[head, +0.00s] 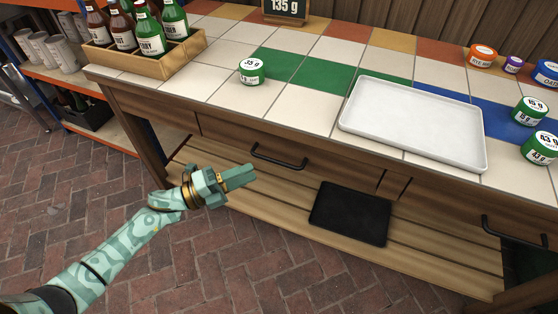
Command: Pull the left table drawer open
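The left table drawer (318,165) is a wooden front under the tiled table top and looks closed. Its dark bar handle (278,157) sits on the front. My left gripper (250,173) is in front of the drawer, to the left of the handle and a little lower in the picture, apparently apart from it. Its fingers appear close together, with nothing seen between them. My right gripper does not show in the head view.
A second drawer handle (514,232) is at the right. A white tray (412,122), a green tin (252,71) and a bottle crate (150,62) stand on the table. A black tray (350,213) lies on the slatted lower shelf. Brick floor is clear in front.

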